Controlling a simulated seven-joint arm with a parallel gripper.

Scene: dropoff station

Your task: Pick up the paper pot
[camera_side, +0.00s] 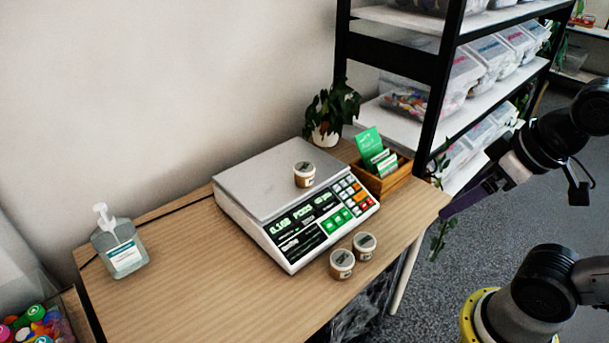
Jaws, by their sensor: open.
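Three small round brown pots with pale lids and labels are in view, and I cannot tell which one the task means. One pot (304,174) stands upright on the scale's plate. A second pot (364,246) and a third pot (342,264) stand close together on the table, in front of the scale. My gripper (446,211), with purple fingers, is open and empty near the table's right edge, to the right of all the pots and apart from them.
The white scale (246,192) fills the middle of the wooden table (185,290). A wooden card box (391,183) and a potted plant (330,115) stand behind it, beside a black-framed shelf (430,150). A sanitizer bottle (122,250) is at the left. The front left tabletop is clear.

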